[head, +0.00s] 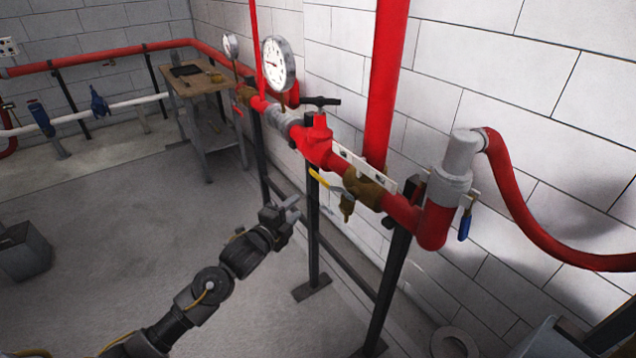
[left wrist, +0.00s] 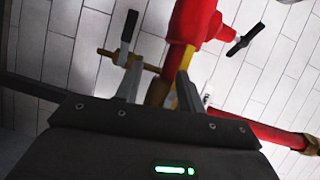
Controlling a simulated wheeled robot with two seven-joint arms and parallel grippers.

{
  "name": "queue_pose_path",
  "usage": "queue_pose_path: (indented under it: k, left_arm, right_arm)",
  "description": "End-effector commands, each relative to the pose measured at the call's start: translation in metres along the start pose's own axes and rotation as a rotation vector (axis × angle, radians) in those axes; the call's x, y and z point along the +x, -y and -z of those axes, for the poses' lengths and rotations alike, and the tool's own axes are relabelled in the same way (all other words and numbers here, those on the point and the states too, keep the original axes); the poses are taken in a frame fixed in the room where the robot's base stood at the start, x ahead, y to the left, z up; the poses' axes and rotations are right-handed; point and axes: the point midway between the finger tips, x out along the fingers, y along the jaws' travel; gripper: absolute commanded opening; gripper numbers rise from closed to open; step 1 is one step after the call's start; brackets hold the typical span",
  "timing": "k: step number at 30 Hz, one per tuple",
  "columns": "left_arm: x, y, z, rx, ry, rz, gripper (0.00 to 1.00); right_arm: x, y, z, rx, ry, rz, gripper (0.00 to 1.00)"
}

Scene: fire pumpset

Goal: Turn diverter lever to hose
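The red pipe assembly carries several handles, and I cannot tell for certain which is the diverter lever. A black bar lever (head: 320,101) sits on top of the red valve body (head: 318,142); it also shows in the left wrist view (left wrist: 247,39). My right gripper is not visible.
A red hose (head: 530,225) runs right from a grey coupling (head: 458,165), with a blue handle (head: 465,224) below. Pressure gauges (head: 278,63) stand on the pipe. Dark support posts (head: 389,290) and the block wall bound the space.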

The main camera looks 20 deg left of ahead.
Motion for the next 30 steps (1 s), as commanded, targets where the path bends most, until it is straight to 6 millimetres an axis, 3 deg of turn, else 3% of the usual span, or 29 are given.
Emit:
queue_pose_path:
  k: [1, 4, 11, 24, 30]
  left_arm:
    - [-0.002, 0.018, 0.007, 0.041, -0.019, 0.034, 0.39]
    - [-0.005, 0.038, 0.015, 0.087, -0.037, 0.070, 0.39]
    - [-0.001, 0.046, 0.017, 0.100, -0.041, 0.081, 0.39]
    - [0.072, 0.052, 0.020, 0.097, -0.039, 0.078, 0.39]
    - [0.095, 0.052, 0.021, 0.096, -0.039, 0.079, 0.39]
  right_arm:
    - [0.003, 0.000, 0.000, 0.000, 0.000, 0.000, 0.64]
    - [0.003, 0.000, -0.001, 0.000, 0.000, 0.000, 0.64]
    - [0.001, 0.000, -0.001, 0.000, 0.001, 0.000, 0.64]
    - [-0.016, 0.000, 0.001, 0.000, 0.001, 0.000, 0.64]
    - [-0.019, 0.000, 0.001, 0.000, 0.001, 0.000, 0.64]
